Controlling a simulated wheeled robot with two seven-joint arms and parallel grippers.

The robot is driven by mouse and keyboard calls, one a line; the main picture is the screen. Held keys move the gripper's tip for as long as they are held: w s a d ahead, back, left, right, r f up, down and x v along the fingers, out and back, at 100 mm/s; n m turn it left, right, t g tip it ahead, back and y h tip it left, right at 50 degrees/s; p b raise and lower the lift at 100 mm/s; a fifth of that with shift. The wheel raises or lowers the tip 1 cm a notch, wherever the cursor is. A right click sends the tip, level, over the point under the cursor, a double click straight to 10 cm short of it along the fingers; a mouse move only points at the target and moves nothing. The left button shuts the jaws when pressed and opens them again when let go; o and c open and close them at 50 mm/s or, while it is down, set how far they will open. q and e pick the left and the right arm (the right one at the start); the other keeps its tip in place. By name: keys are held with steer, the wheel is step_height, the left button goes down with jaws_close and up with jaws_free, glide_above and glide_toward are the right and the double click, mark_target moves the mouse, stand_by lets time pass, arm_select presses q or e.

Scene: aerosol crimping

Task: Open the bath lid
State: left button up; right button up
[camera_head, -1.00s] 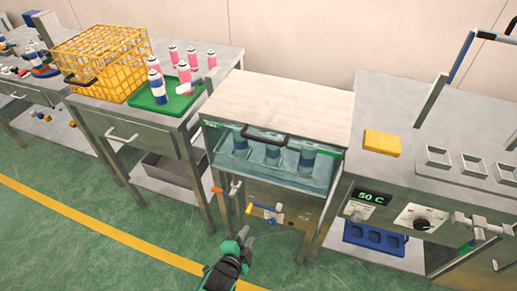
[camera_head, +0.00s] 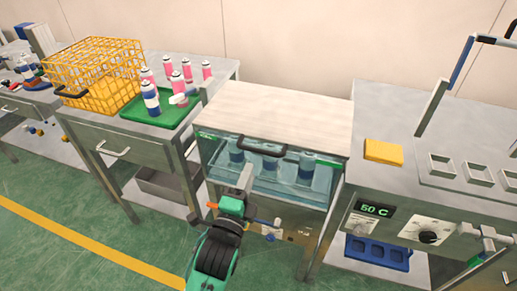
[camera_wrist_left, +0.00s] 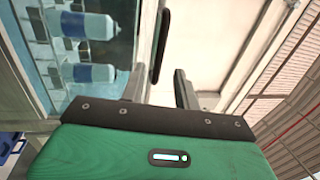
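The bath lid (camera_head: 275,110) is a pale flat panel lying closed on the bath. Its black bar handle (camera_head: 263,148) is at the front edge; the handle also shows in the left wrist view (camera_wrist_left: 161,45). Below the lid, the clear-walled bath (camera_head: 295,180) holds several blue-and-grey cylinders in water. My left gripper (camera_head: 246,176) is in front of the bath, below the handle and apart from it. In the left wrist view its two fingers (camera_wrist_left: 158,82) are spread with nothing between them, and the handle lies beyond the tips. My right gripper is not in view.
Left of the bath, a table holds a yellow wire crate (camera_head: 95,75) and a green tray (camera_head: 160,112) with several cans. On the right bench are a yellow block (camera_head: 384,151) and a 50 C display (camera_head: 375,209). Valves are on the bath's lower front.

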mark_target(259, 149)
arm_select(q)
steer(key=x, duration=0.8)
steer(key=shift+w+d+p, duration=0.15)
steer(key=shift+w+p, duration=0.15)
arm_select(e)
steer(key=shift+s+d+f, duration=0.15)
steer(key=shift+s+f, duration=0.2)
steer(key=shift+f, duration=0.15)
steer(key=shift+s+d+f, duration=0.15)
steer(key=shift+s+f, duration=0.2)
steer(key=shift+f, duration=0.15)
arm_select(q)
jaws_close()
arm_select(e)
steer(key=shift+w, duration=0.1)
